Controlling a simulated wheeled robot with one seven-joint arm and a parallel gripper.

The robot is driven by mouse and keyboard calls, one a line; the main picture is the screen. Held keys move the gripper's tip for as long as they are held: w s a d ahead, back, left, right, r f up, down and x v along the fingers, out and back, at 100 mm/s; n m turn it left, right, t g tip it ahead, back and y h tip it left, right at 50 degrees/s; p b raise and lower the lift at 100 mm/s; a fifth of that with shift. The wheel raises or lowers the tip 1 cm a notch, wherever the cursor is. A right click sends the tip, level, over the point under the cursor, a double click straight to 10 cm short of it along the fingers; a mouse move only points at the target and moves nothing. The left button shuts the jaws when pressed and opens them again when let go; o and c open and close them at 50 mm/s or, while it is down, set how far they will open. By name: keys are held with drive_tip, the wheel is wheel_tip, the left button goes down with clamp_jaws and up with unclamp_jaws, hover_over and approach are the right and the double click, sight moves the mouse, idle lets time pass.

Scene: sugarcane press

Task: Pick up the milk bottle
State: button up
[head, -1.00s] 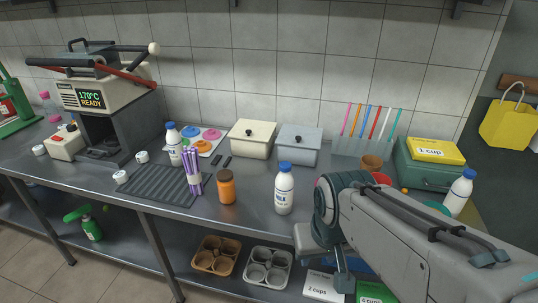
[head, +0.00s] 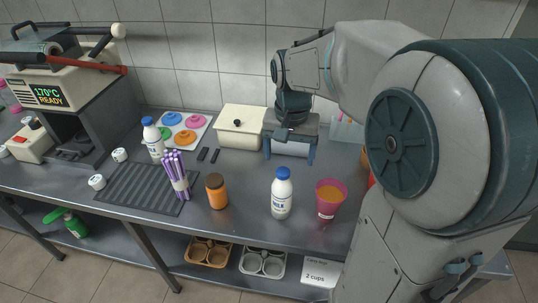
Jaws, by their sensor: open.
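A white milk bottle (head: 281,196) with a blue cap stands upright near the front of the steel counter. A second blue-capped milk bottle (head: 154,142) stands farther back at the left, behind a bundle of purple sticks. My gripper (head: 289,158) is open, its two fingers pointing down, above and behind the front bottle in the picture. Nothing shows held between the fingers.
A pink cup (head: 328,199) stands close to the right of the front bottle, and an orange jar (head: 216,191) to its left. A cream lidded box (head: 240,132) is behind. Purple sticks (head: 176,175) stand by a ridged dark mat (head: 140,188). My arm hides the right side.

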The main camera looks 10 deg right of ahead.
sight(282, 180)
drive_tip(key=shift+w+d+r+m, duration=0.15)
drive_tip(key=shift+w+m, duration=0.25)
drive_tip(key=shift+w, duration=0.6)
drive_tip(key=shift+w+f, duration=0.15)
drive_tip(key=shift+f, duration=0.15)
wheel_tip(282, 180, down, 8)
drive_tip(key=shift+r+p, duration=0.15)
drive_tip(key=shift+p, duration=0.2)
drive_tip(key=shift+w+a+f+p, duration=0.1)
drive_tip(key=shift+w+f+p, duration=0.05)
drive_tip(key=shift+f, duration=0.75)
drive_tip(key=shift+w+a+f+p, duration=0.1)
drive_tip(key=shift+w+f+p, duration=0.1)
drive_tip(key=shift+f, duration=0.7)
drive_tip(key=shift+w+a+f+p, duration=0.1)
drive_tip(key=shift+w+f+p, duration=0.05)
drive_tip(key=shift+f, duration=0.75)
clamp_jaws()
